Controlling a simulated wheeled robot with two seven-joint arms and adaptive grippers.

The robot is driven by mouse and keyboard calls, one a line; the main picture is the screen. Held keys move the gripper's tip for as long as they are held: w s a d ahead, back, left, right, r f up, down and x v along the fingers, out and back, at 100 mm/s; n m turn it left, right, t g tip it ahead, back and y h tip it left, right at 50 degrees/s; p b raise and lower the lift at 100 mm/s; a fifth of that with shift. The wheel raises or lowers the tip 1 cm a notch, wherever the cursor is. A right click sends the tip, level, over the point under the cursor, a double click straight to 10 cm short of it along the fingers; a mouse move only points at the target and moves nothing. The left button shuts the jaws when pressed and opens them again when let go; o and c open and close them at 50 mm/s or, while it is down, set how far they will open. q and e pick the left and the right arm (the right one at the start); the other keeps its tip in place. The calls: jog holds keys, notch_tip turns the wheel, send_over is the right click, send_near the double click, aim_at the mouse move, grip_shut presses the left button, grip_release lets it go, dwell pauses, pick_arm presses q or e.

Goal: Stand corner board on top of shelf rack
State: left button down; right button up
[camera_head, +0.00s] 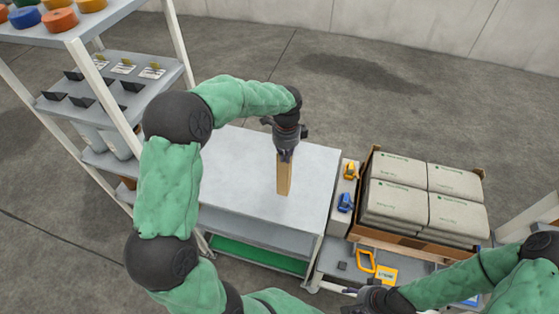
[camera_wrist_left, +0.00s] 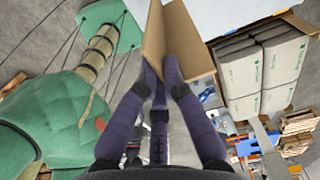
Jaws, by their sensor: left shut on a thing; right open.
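The corner board (camera_head: 284,174) is a tan upright piece on or just above the grey top of the shelf rack (camera_head: 240,180); I cannot tell whether its foot touches. My left gripper (camera_head: 285,152) is shut on its upper end. In the left wrist view the corner board (camera_wrist_left: 178,45) shows as an L-shaped brown piece between the fingers of the left gripper (camera_wrist_left: 163,85). My right gripper (camera_head: 370,298) is low at the front, right of the rack, open, partly cut off by the frame edge.
A box of stacked grey bags (camera_head: 420,195) stands right of the rack. Beside it are a yellow tool and a blue tool (camera_head: 345,202) on a narrow ledge. A taller shelf (camera_head: 110,100) with tape rolls and black holders stands at the left. The rack top around the board is clear.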

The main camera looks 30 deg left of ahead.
aim_at(284, 171)
pick_arm(q)
notch_tip(284, 171, down, 6)
jog(key=a, duration=0.2)
jog(key=shift+w+a+p, duration=0.3)
jog(key=shift+w+a, duration=0.05)
jog(key=shift+s+f, duration=0.1)
jog(key=shift+f, duration=0.1)
jog(key=c, duration=1.4)
grip_release()
